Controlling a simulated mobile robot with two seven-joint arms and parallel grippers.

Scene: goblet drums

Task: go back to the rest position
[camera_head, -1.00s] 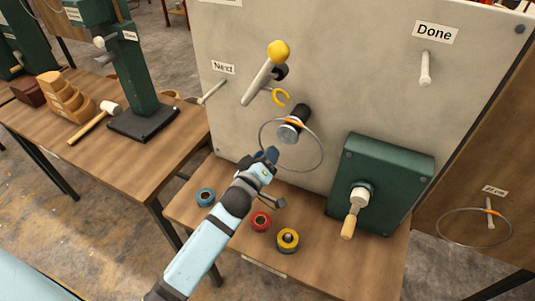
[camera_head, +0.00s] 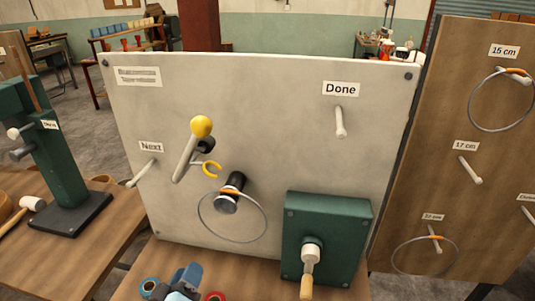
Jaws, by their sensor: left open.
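My left gripper (camera_head: 184,276) shows at the bottom edge of the head view, open, in front of the bench and below the grey panel (camera_head: 270,120). Most of its arm is cut off by the frame. It looks empty and apart from the panel. A thin metal ring (camera_head: 265,226) hangs at the black cylinder (camera_head: 231,195) on the panel, above and to the right of the gripper. My right gripper is not in view.
A green box with a wooden-handled crank (camera_head: 328,235) stands right of the gripper. A yellow-knobbed lever (camera_head: 201,127) sticks out of the panel. A brown board (camera_head: 465,130) with hanging rings stands right.

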